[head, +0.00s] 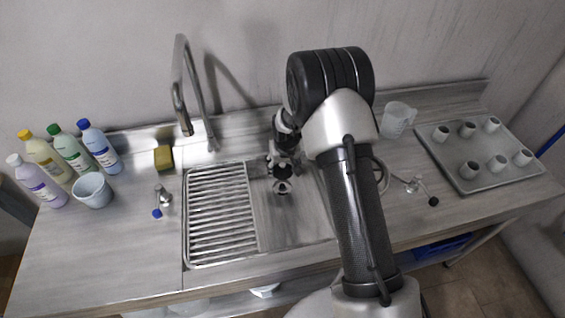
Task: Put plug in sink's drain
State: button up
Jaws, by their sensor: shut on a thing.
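The steel sink (297,222) is set in the counter, its left part covered by a slatted rack. My gripper (283,184) is over the upper part of the open basin, pointing down. It is shut on a small dark piece at its fingertips, which appears to be the plug (283,188); the fingers hide most of it. The drain cannot be made out; my gripper and arm cover part of the basin. I cannot tell how high the plug is above the basin floor.
A tall faucet (185,90) stands behind the rack (220,212). Left are several bottles (74,150), a cup (93,190), a sponge (164,158) and a blue-tipped fitting (160,201). Right are a clear jug (397,119), a black-knobbed fitting (421,189) and a tray (460,180) of cups.

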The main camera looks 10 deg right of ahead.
jog(key=b, duration=0.4)
send_over(282, 185)
jog(key=s, duration=0.1)
jog(key=shift+f, duration=3.75)
jog(key=shift+f+b, duration=0.75)
jog(key=shift+f, duration=0.3)
jog(key=o, duration=1.1)
jog(key=shift+o, duration=0.2)
jog(key=shift+r, duration=0.1)
jog(key=v, duration=1.1)
jog(key=shift+s+r, duration=0.1)
jog(key=shift+r, duration=0.3)
jog(key=shift+r, duration=0.15)
